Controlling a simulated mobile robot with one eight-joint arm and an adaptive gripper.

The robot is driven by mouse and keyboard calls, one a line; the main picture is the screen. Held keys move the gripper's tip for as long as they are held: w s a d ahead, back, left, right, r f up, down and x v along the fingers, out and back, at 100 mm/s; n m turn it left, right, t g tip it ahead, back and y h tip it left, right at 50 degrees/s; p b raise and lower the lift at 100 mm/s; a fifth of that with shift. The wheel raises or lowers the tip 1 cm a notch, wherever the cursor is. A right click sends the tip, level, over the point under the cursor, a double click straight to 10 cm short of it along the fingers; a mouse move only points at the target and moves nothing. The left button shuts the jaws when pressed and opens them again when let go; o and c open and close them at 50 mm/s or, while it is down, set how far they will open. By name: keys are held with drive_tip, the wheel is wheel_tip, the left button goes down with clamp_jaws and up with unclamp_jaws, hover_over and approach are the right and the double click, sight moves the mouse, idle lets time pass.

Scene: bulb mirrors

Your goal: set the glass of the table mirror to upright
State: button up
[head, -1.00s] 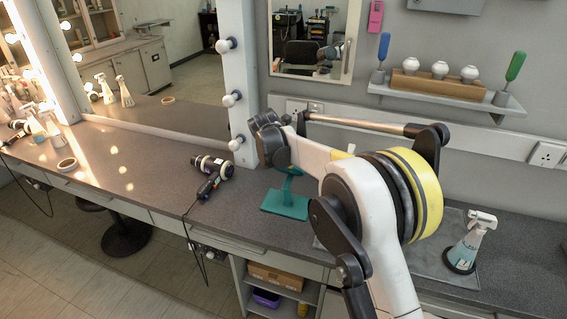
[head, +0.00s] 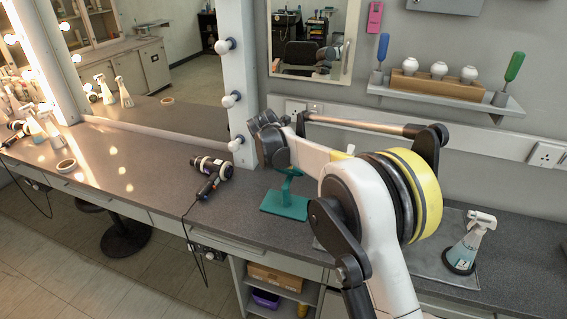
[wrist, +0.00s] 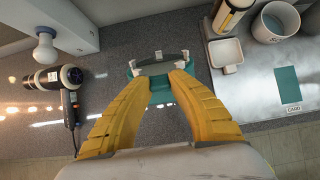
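The table mirror has a teal base (head: 285,204) and stem on the grey counter. In the head view my arm covers part of its upper end, so I cannot read the glass's tilt there. In the wrist view the mirror (wrist: 159,69) shows from above, as a dark narrow bar with pale ends over the teal base. My gripper (wrist: 159,78) has its two yellow fingers spread, with the tips near the mirror's near side. I cannot tell whether they touch it. Nothing shows clamped between them. In the head view the arm's end hangs above the stand.
A hair dryer (head: 210,177) with a cord lies left of the mirror. A wall mirror frame with bulbs (head: 232,99) stands behind. A spray bottle (head: 468,245) is on the grey mat at right. A white dish (wrist: 226,54) and cup (wrist: 276,22) stand right in the wrist view.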

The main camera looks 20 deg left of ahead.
drive_tip(key=o, duration=0.4)
drive_tip(key=shift+s+r, duration=0.1)
drive_tip(key=shift+r, duration=0.05)
drive_tip(key=v, duration=1.1)
drive_tip(key=shift+s+r, duration=0.25)
drive_tip(key=shift+r, duration=0.05)
